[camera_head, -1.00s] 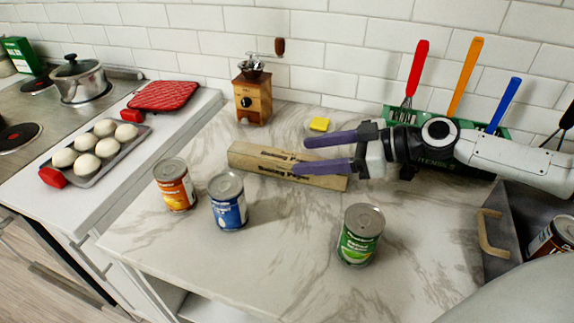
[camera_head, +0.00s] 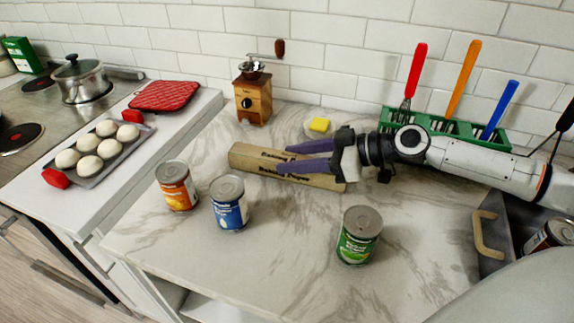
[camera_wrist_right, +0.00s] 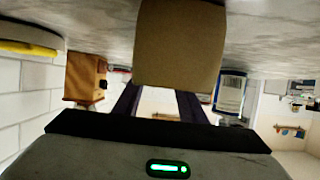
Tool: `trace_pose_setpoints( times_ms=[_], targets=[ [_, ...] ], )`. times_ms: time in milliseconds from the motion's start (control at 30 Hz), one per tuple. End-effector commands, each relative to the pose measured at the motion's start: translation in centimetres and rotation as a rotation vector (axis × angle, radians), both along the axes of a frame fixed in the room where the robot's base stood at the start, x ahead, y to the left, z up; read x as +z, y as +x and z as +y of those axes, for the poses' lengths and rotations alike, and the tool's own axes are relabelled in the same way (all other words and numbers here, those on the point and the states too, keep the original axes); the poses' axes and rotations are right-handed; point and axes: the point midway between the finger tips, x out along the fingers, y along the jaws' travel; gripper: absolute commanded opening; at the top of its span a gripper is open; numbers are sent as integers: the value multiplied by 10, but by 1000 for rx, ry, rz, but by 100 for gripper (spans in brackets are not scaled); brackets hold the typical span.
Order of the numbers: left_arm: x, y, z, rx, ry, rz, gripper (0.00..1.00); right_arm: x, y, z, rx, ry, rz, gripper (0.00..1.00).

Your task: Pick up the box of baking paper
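The box of baking paper (camera_head: 262,160) is a long tan carton lying on the marble counter, with dark lettering on its top and front side. My right gripper (camera_head: 283,160) reaches in from the right over the right part of the box. Its two purple fingers are spread apart and cover part of the box. In the right wrist view the end of the box (camera_wrist_right: 180,45) fills the upper middle, and the fingers (camera_wrist_right: 157,100) show apart beside its lower edge. They seem to be above the box; contact cannot be told. My left gripper is not in view.
An orange can (camera_head: 176,187), a blue can (camera_head: 229,203) and a green can (camera_head: 358,236) stand in front of the box. A coffee grinder (camera_head: 253,98), a yellow sponge (camera_head: 319,125) and a green utensil rack (camera_head: 465,130) are behind.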

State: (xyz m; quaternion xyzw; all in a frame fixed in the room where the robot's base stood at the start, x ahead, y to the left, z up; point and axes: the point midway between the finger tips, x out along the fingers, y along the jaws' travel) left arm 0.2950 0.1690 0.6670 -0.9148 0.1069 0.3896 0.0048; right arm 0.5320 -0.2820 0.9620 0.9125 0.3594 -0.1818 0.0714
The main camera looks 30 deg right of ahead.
Motion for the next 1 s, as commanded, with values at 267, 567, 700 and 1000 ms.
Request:
trace_pose_setpoints(
  times_ms=[267,567,700,1000],
  targets=[
    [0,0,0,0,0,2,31,1,0,0,-1,0,-2,8],
    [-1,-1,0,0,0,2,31,17,1,0,2,-1,-6,8],
    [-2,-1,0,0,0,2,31,41,1,0,2,-2,-8,8],
    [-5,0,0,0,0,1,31,121,1,0,0,-1,-11,8]
  ],
)
